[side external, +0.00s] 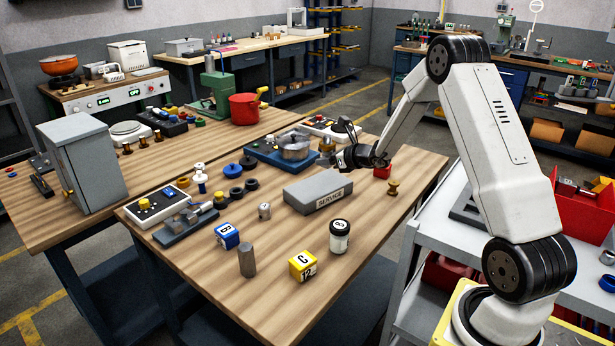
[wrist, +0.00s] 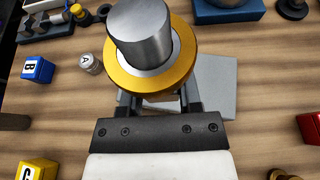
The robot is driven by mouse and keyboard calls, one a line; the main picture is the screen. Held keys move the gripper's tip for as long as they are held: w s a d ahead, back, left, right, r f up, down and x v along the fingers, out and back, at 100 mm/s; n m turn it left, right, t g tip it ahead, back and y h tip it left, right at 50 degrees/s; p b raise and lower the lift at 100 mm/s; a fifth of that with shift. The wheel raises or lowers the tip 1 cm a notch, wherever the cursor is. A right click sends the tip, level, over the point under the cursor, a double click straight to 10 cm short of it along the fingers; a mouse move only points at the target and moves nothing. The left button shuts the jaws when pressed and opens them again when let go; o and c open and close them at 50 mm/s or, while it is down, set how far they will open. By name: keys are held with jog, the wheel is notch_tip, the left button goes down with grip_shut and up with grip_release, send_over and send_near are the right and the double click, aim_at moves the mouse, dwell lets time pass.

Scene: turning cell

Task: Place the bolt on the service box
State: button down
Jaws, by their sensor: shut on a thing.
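The held part, which I take as the bolt (wrist: 143,32), is a steel cylinder with a wide golden collar. In the wrist view it is large, between the two fingers of my gripper (wrist: 160,100), which is shut on it. In the side view my gripper (side external: 338,160) is above the table, beyond the grey service box (side external: 315,192); the held part shows only small there. The service box lies flat with its SERVICE label facing front. In the wrist view the grey box (wrist: 218,88) is below and partly hidden by the part and fingers.
A white jar (side external: 340,237), yellow cube (side external: 302,266), blue cube (side external: 227,236) and dark prism (side external: 247,260) stand in front. A blue device (side external: 290,148) is behind the box. A red block (side external: 382,172) and brass knob (side external: 392,188) stand right. Bare wood surrounds the box's front.

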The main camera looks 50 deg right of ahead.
send_over(319, 184)
jog(key=shift+s+a+f, duration=0.1)
jog(key=shift+f, duration=1.05)
jog(key=shift+s+a+f, duration=0.1)
jog(key=shift+f, duration=1)
jog(key=shift+f, duration=0.1)
jog(key=shift+w+f, duration=0.15)
jog(key=shift+f, duration=0.05)
jog(key=shift+d+f, duration=0.1)
jog(key=shift+f, duration=1.45)
jog(key=shift+c, duration=1.4)
grip_release()
jog(key=shift+f, duration=0.2)
jog(key=shift+r, duration=0.2)
jog(key=v, duration=1.2)
